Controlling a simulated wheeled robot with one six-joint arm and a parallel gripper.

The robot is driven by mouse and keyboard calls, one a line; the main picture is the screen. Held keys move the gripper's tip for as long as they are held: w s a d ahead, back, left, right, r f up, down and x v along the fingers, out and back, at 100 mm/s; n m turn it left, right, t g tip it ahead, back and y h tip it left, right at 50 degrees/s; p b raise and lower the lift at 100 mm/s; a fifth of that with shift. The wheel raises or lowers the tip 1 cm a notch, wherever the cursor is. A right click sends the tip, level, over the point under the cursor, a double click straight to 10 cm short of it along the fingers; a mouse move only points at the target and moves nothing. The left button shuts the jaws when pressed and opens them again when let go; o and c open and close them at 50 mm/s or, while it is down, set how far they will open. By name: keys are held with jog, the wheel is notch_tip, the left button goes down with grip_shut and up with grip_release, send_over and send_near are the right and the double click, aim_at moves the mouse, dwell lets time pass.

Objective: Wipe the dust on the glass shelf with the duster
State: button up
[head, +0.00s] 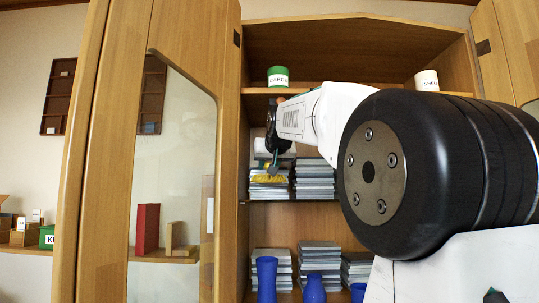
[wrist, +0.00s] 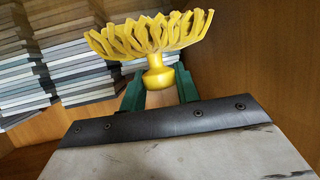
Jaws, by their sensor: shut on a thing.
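The yellow duster (wrist: 150,38) has a frilled head and a short knobbed handle. My gripper (wrist: 159,86), with green fingers, is shut on its handle in the wrist view, with the head pointing away from my wrist. In the head view my gripper (head: 272,160) reaches into the open cabinet, and the duster (head: 268,179) shows in front of the left upper stack. The thin shelf (head: 312,200) under the upper stacks looks like the glass shelf, mostly hidden by stacks and arm. I cannot make out dust, or whether the duster touches anything.
Grey stacked cases (head: 315,180) stand right of the duster; they also show in the wrist view (wrist: 65,55). A green-labelled tin (head: 278,77) and a white tin (head: 427,80) stand on the wooden shelf above. Blue vases (head: 266,278) stand below. A glazed door (head: 175,170) is at left.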

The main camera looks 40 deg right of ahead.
jog(key=shift+r, duration=1.6)
